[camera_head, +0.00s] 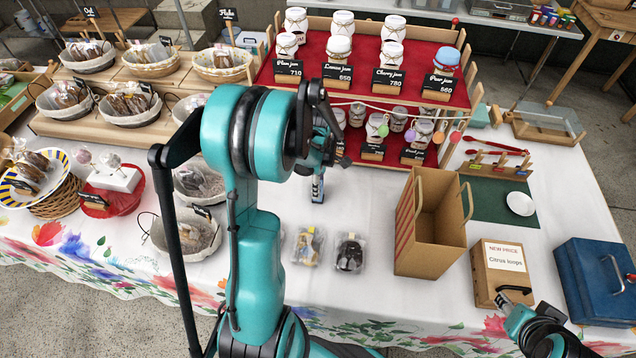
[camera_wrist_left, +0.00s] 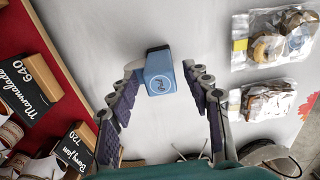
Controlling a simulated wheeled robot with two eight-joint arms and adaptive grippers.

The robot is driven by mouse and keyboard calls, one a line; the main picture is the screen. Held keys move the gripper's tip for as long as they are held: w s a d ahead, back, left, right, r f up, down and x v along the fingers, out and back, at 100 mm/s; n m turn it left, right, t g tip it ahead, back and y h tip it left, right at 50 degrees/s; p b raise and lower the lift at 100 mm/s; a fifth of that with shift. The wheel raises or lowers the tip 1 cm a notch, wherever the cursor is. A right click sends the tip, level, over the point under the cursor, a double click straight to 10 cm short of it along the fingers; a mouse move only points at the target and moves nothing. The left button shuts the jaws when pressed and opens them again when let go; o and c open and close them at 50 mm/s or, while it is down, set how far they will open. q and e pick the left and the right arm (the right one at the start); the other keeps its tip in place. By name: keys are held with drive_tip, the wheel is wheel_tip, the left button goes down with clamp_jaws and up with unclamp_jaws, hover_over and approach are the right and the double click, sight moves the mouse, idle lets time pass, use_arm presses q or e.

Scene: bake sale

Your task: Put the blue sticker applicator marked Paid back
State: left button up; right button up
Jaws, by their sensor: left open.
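The blue sticker applicator (camera_head: 318,188) stands on the white tablecloth in front of the jam stand. In the left wrist view my left gripper (camera_wrist_left: 162,72) is open, with one finger on each side of the applicator. My right gripper (camera_head: 515,291) is dark and low at the right, by the citrus loops box; its fingers are unclear.
The jam stand (camera_head: 430,95) rises close behind. Two bagged treats (camera_head: 308,246) lie in front.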

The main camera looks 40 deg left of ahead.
use_arm(q)
wheel_tip(320, 180, up, 12)
drive_tip(key=p, duration=0.4)
drive_tip(key=s+d+r+m+t, duration=0.3)
drive_tip(key=d+m, duration=0.6)
drive_tip(key=m, duration=0.3)
drive_tip(key=s+d+r+m+t, duration=0.4)
drive_tip(key=s+d+r+m, duration=0.2)
drive_tip(key=d+m, duration=0.4)
drive_tip(key=shift+d+m, duration=0.3)
drive_tip(key=shift+m, duration=0.6)
